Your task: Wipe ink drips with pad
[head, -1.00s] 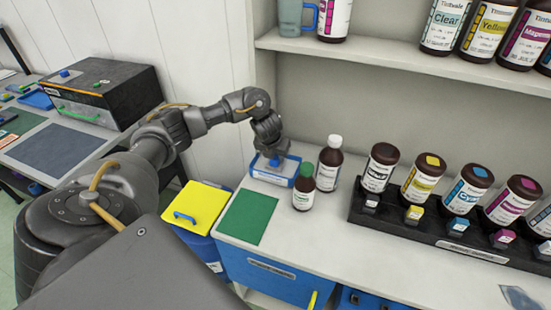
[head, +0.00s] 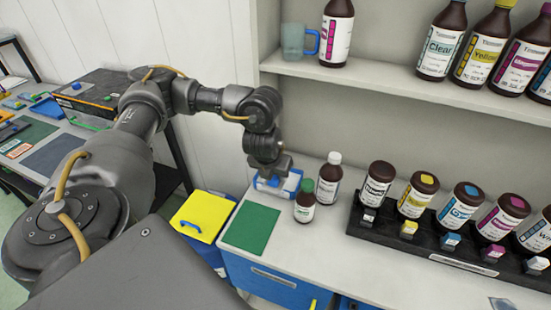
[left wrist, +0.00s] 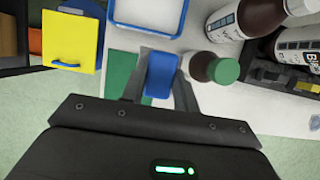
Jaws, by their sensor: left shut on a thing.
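My left gripper (head: 268,178) is shut on a blue pad (left wrist: 161,75), which shows between its fingers in the left wrist view. In the head view the gripper hangs over the blue-rimmed white tray (head: 292,183), partly covering it. The tray (left wrist: 115,14) looks empty in the part that shows in the left wrist view. The pad's underside is hidden. A bluish-grey patch (head: 503,303) lies on the counter at the lower right edge; I cannot tell whether it is ink. My right gripper is not in view.
A green-capped bottle (head: 305,201) and a white-capped bottle (head: 328,179) stand right beside the tray. A black rack (head: 400,232) holds several ink bottles. A green mat (head: 250,228) lies in front, beside a yellow-lidded bin (head: 201,215). A shelf (head: 400,85) runs above.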

